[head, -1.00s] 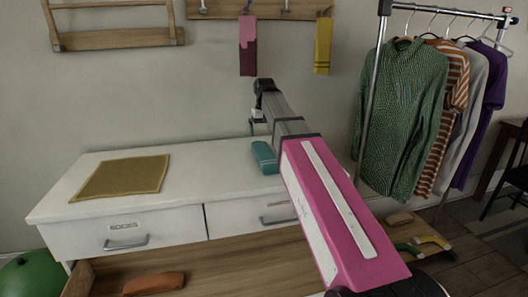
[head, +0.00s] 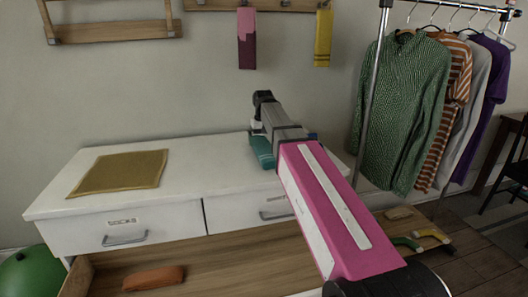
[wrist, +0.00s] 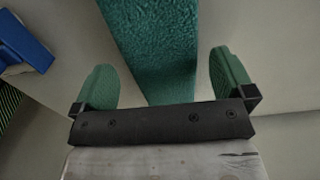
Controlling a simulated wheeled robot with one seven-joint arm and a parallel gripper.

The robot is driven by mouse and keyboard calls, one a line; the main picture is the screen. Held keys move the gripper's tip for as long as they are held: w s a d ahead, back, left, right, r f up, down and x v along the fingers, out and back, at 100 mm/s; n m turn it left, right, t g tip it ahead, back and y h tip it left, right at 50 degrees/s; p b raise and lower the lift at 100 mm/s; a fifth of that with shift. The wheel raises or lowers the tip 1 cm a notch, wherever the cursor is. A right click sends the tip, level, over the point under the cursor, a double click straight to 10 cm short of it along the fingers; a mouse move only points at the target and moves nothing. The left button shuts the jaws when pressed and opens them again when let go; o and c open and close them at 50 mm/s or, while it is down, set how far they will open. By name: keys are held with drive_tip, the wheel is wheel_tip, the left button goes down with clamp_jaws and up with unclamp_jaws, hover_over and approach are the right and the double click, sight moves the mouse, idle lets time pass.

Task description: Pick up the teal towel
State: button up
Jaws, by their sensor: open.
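The teal towel (head: 261,152) lies folded on the white top of the drawer cabinet (head: 215,160), toward its right side. My arm hides part of it in the head view. In the wrist view the towel (wrist: 155,40) runs between the two green fingers of my gripper (wrist: 163,66). The fingers are apart, one on each side of the towel, with a visible gap to it on both sides. My gripper is open and holds nothing. In the head view its fingertips are hard to make out near the towel.
A mustard cloth (head: 120,172) lies on the cabinet's left part. An open wooden drawer (head: 220,262) below holds an orange-brown item (head: 154,278). A clothes rack (head: 371,105) with shirts stands at right. A blue object (wrist: 24,40) shows at the wrist view's left.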

sight(263, 145)
wheel_tip(263, 145, down, 3)
drive_tip(key=shift+f, duration=0.2)
drive_tip(key=shift+c, duration=0.3)
drive_tip(key=c, duration=0.8)
drive_tip(key=shift+r, duration=0.15)
